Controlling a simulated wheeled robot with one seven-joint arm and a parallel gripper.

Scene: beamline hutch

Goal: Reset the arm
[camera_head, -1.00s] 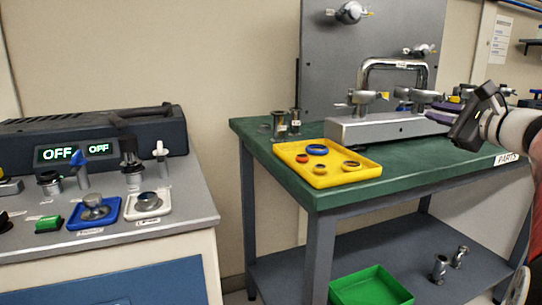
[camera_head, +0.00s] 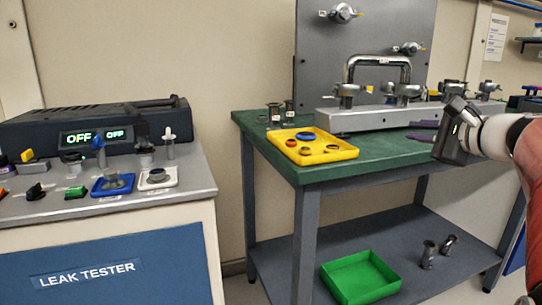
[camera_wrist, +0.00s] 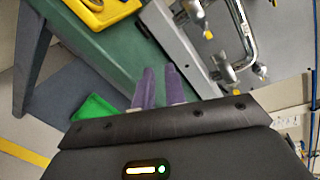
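My gripper (camera_head: 422,131) is at the right of the head view, over the right part of the green-topped table (camera_head: 380,152) and in front of the grey metal block with valves. Its two purple fingers stand apart with nothing between them. In the wrist view the fingers (camera_wrist: 160,86) point toward the green table top and the metal block, with a narrow empty gap. My arm reaches in from the right edge of the head view.
A yellow tray (camera_head: 334,154) with several rings lies on the table. The metal block (camera_head: 378,118) carries valves and a bent pipe. A green bin (camera_head: 360,280) and two metal fittings sit on the lower shelf. The leak tester (camera_head: 95,130) is at left.

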